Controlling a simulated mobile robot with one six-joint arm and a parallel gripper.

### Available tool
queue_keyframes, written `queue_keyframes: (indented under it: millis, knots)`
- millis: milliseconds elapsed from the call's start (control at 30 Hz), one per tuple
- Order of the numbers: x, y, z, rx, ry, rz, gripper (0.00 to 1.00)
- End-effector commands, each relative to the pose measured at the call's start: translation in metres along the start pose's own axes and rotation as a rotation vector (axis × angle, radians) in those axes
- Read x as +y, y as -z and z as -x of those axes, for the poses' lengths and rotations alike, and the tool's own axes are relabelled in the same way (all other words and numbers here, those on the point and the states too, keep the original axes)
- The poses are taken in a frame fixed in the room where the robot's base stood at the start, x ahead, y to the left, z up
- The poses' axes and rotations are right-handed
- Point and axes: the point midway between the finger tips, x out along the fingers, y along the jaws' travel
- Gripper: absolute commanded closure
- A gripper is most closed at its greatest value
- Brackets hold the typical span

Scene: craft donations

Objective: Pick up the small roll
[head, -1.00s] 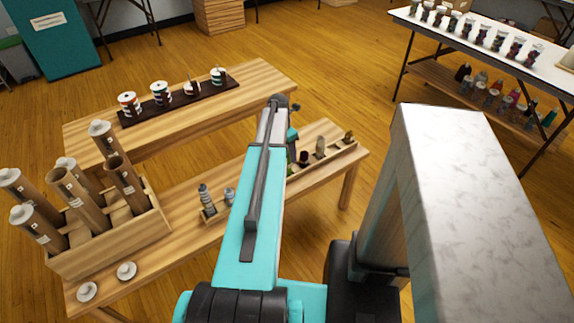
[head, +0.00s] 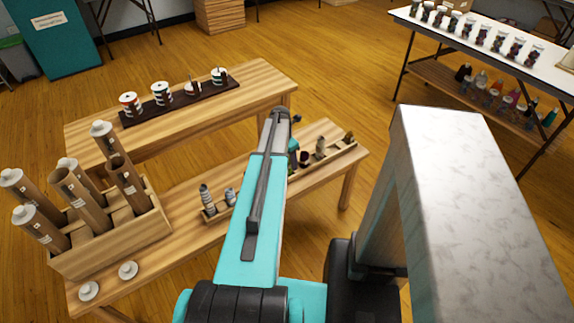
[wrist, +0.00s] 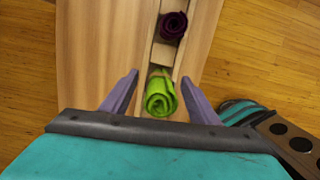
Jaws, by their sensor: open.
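In the wrist view a bright green roll (wrist: 160,95), its spiral end facing the camera, sits at the near end of a narrow wooden tray (wrist: 165,52). My gripper (wrist: 160,76) is open, with one purple finger on each side of the green roll and gaps beside it. A dark purple roll (wrist: 173,25) lies further along the tray. In the head view my arm hides the green roll and most of my gripper. The tray's other rolls include a dark one (head: 303,158), a grey one (head: 320,147) and a brownish one (head: 348,138).
The tray stands on a wooden bench (head: 180,252). A wooden crate (head: 110,245) of tall cardboard tubes and two white caps (head: 128,270) are further left.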

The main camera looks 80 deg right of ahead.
Motion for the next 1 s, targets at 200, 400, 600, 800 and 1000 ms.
queue_keyframes:
  millis: [200, 400, 600, 800, 1000]
  knots:
    - [-0.0003, -0.0002, 0.0002, 0.000, 0.000, 0.000, 0.45]
    - [-0.0004, -0.0004, 0.0003, 0.000, 0.000, -0.001, 0.45]
    - [-0.0005, -0.0005, 0.0003, 0.000, 0.000, -0.001, 0.77]
    - [-0.0007, -0.0007, 0.0003, 0.000, 0.000, -0.001, 0.89]
    - [-0.0007, -0.0010, 0.0014, 0.000, 0.000, -0.001, 0.90]
